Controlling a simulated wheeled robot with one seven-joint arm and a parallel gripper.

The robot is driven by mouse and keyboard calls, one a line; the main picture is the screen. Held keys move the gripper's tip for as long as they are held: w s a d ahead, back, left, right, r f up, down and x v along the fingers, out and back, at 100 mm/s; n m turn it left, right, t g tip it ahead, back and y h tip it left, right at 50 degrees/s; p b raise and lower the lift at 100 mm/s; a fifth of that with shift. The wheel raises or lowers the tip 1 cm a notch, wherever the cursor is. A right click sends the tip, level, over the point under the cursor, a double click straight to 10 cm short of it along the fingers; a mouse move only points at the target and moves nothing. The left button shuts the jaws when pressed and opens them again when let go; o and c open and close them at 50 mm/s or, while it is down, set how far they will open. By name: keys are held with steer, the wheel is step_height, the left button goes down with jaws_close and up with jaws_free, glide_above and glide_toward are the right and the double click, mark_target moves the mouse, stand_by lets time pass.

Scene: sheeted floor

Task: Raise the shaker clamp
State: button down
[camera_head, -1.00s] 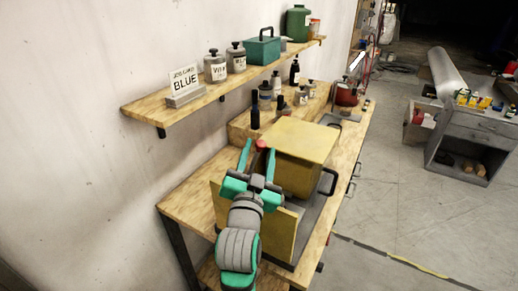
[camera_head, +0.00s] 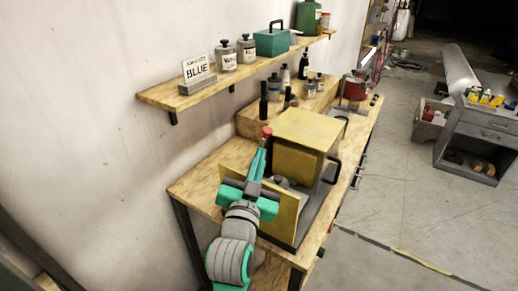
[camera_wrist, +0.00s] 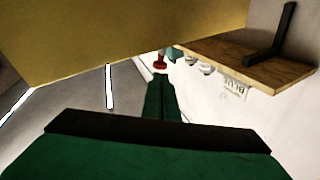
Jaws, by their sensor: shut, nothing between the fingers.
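The shaker is a yellow box-shaped machine (camera_head: 304,137) with a yellow front panel (camera_head: 277,213) and a black side handle (camera_head: 331,170). A small red knob (camera_head: 267,131) shows at the box's left side. It also shows in the wrist view (camera_wrist: 160,64). I take this for the clamp's end, but its lever is hidden. My gripper (camera_head: 262,150) is shut and empty, its green fingers together, left of the box. The fingertips (camera_wrist: 160,80) point at the red knob, just short of it in the picture; I cannot tell whether they touch. A grey lidded item (camera_head: 281,182) shows behind the panel.
The shaker stands on a wooden bench (camera_head: 205,185) along the wall. A wooden shelf (camera_head: 215,85) above holds a BLUE sign (camera_head: 198,72), cans and a green toolbox (camera_head: 271,40). Dark bottles (camera_head: 263,100) stand behind the shaker. Open floor (camera_head: 400,190) lies to the right.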

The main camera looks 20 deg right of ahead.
steer(key=w+a+r+n+g+h, duration=0.1)
steer(key=a+r+n+g+h, duration=0.15)
steer(key=a+n, duration=0.9)
steer(key=w+d+n, duration=0.2)
steer(key=w+d, duration=0.4)
steer(key=d, duration=0.6)
steer(key=shift+w+t, duration=0.35)
steer(key=shift+w, duration=0.05)
steer(key=shift+d, duration=0.15)
